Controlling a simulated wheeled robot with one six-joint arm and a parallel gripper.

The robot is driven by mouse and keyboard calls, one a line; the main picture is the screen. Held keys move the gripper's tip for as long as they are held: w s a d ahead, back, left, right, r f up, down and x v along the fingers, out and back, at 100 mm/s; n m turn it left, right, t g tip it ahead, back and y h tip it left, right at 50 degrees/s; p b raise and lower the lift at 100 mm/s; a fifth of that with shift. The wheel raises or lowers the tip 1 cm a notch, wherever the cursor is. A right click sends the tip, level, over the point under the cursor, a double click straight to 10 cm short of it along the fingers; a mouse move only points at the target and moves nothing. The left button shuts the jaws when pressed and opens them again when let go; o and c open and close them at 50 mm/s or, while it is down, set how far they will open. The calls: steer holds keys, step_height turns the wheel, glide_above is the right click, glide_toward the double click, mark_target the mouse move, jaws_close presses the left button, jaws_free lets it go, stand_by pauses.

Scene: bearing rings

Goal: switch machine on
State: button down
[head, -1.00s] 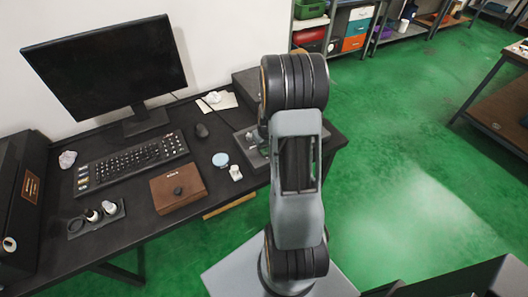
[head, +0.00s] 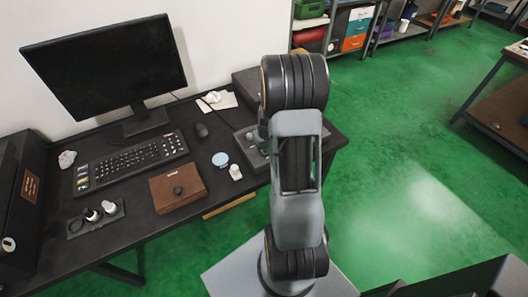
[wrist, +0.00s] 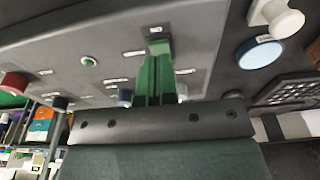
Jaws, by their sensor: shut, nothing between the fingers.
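The machine's grey control panel (wrist: 110,55) fills the upper left of the wrist view. I cannot tell whether the tips touch the panel or a switch. In the head view the panel (head: 246,138) is partly behind my arm, and the gripper is hidden there.
A pale blue disc (head: 220,159) and a white piece (head: 235,173) lie left of the panel. Open green floor (head: 400,180) lies to the right.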

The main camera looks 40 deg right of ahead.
steer(key=shift+f+b, duration=0.85)
steer(key=shift+f, duration=0.2)
steer(key=shift+r, duration=0.1)
stand_by(0.3)
steer(key=shift+r+p, duration=2.45)
steer(key=shift+r, duration=1.05)
steer(key=shift+s+a+f+m+g, duration=0.25)
steer(key=shift+s+a+m, duration=0.05)
steer(key=shift+s, duration=0.2)
steer(key=shift+s+a+f+m+g, duration=0.2)
steer(key=shift+s+a+m+g, duration=0.1)
steer(key=shift+s, duration=0.2)
steer(key=s+a+r+n+t, duration=0.1)
steer(key=s+a+r, duration=0.4)
steer(key=a+r, duration=0.4)
steer(key=s+a+r+n+t, duration=0.1)
steer(key=s+a+r, duration=0.4)
steer(key=a+r, duration=0.5)
steer(key=shift+a+n+t, duration=0.3)
steer(key=shift+n+t, duration=0.1)
steer(key=shift+t, duration=0.15)
